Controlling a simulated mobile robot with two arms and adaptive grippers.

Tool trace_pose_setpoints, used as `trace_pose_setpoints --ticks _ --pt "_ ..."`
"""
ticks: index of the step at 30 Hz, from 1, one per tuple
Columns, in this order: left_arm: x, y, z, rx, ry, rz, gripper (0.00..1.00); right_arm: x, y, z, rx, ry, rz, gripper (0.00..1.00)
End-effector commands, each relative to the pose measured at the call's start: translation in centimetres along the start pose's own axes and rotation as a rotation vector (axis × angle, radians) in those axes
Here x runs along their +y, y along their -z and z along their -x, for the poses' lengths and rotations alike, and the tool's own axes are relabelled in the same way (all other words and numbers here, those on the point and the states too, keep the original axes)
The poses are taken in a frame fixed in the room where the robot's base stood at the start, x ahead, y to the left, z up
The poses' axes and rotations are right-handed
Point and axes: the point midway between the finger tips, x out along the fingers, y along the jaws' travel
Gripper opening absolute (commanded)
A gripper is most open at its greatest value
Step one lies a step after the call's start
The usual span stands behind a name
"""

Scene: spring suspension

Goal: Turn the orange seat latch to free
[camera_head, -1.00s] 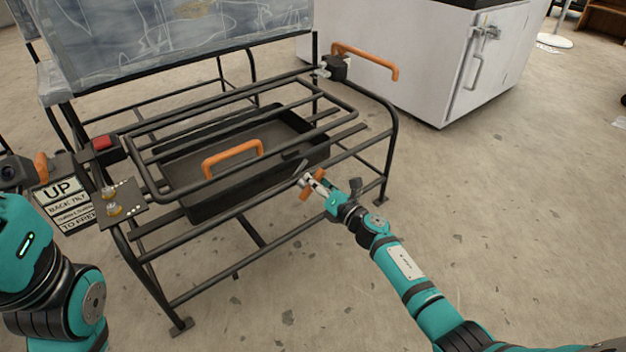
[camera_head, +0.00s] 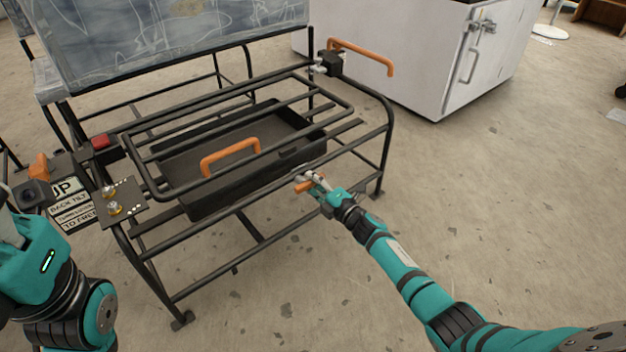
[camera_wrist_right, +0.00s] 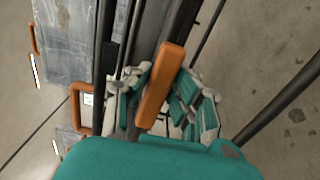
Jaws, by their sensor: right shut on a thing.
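The orange seat latch (camera_head: 306,187) is at the front right of the black seat frame (camera_head: 247,210), below the front rail. My right gripper (camera_head: 314,183) is shut on it from the front right. In the right wrist view the orange latch handle (camera_wrist_right: 161,86) stands slightly tilted between the two fingers of the gripper (camera_wrist_right: 158,95). The latch's pivot is hidden by the handle and fingers. My left arm (camera_head: 40,262) is at the left edge; its fingers cannot be made out clearly.
A black tray with an orange handle (camera_head: 230,157) sits under the frame's bars. Another orange handle (camera_head: 362,56) is at the back right. A plate with knobs (camera_head: 118,200) and a sign (camera_head: 73,206) are at the left. A white cabinet (camera_head: 420,65) stands behind. The floor at right is clear.

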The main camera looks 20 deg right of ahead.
Motion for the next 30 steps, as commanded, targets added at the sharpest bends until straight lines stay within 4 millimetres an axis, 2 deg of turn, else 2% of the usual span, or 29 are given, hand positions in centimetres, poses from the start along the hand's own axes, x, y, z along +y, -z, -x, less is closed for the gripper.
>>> trace_pose_setpoints --ticks 1,19,20,24,25,30 --pt "0.0 -0.03 -0.01 -0.002 0.0 0.0 0.4 0.16 0.48 -0.1 0.01 -0.006 -0.02 0.0" --pt "-0.02 -0.27 0.29 -0.017 0.002 0.001 0.4 0.04 0.5 -0.12 0.01 -0.006 -0.056 0.0" --pt "-0.02 -0.27 0.28 -0.016 0.002 0.001 0.4 0.04 0.51 -0.12 0.01 -0.007 -0.056 0.23" --pt "-0.01 -0.24 0.22 -0.014 0.001 0.001 0.4 0.0 0.53 -0.11 0.01 -0.005 -0.054 0.42" --pt "-0.01 -0.24 0.21 -0.014 0.001 0.001 0.4 -0.03 0.53 -0.1 0.01 -0.005 -0.054 0.44" --pt "-0.01 -0.22 0.16 -0.012 0.0 0.0 0.4 -0.08 0.32 -0.06 0.006 -0.003 -0.052 0.44"
